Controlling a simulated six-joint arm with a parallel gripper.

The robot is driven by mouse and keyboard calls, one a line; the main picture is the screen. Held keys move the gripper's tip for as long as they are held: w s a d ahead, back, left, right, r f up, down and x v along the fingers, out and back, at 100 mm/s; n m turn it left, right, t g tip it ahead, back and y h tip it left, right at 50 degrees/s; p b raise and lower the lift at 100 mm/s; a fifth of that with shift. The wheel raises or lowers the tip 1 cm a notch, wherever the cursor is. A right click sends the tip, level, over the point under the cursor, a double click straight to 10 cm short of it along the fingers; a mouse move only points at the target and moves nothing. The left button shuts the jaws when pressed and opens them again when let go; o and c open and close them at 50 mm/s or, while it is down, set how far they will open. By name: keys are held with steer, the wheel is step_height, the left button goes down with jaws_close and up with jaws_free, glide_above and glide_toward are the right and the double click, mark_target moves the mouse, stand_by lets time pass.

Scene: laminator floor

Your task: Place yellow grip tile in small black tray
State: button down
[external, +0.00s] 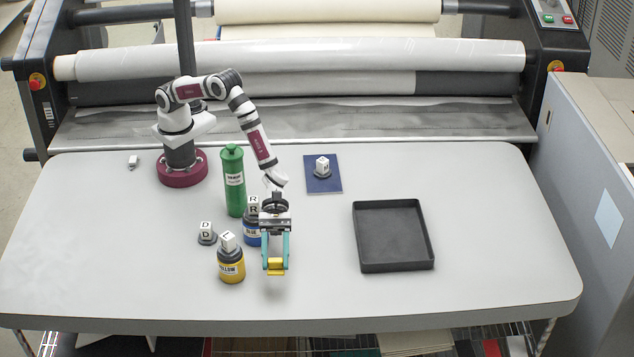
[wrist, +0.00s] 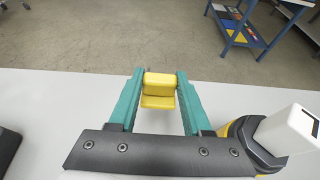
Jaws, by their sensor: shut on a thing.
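My gripper (external: 276,264) is shut on the yellow grip tile (external: 275,268) and holds it above the front middle of the table. In the wrist view the yellow grip tile (wrist: 158,92) sits between the two teal fingers of my gripper (wrist: 160,85). The small black tray (external: 357,240) lies on the table to the right of my gripper and looks empty. A dark edge at the left of the wrist view may be part of the tray, but I cannot tell.
A yellow bottle (external: 231,268) with a white block on top stands just left of my gripper. A blue bottle (external: 251,236) and a green bottle (external: 234,185) stand behind it. A blue mat (external: 330,184) carries a small knob. Table between gripper and tray is clear.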

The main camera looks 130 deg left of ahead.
step_height(320, 180, up, 2)
steer(key=shift+w+a, duration=0.25)
steer(key=shift+a, duration=0.05)
steer(key=w+a+f+n+t+y, duration=0.1)
steer(key=w+a+n+t+y, duration=0.2)
steer(key=a, duration=0.5)
steer(key=w+a+n+y, duration=0.2)
steer(key=w+a, duration=0.3)
steer(key=a, duration=0.4)
steer(key=n+t+y, duration=0.1)
steer(key=n+y, duration=0.3)
steer(key=y, duration=0.1)
glide_above(390, 241)
steer(key=d, duration=0.1)
steer(key=f, duration=0.5)
steer(key=a+f, duration=0.1)
steer(key=f, duration=0.2)
steer(key=shift+s+a, duration=0.1)
steer(key=shift+f, duration=0.2)
steer(key=shift+c, duration=1.7)
jaws_free()
steer(key=shift+f, duration=0.1)
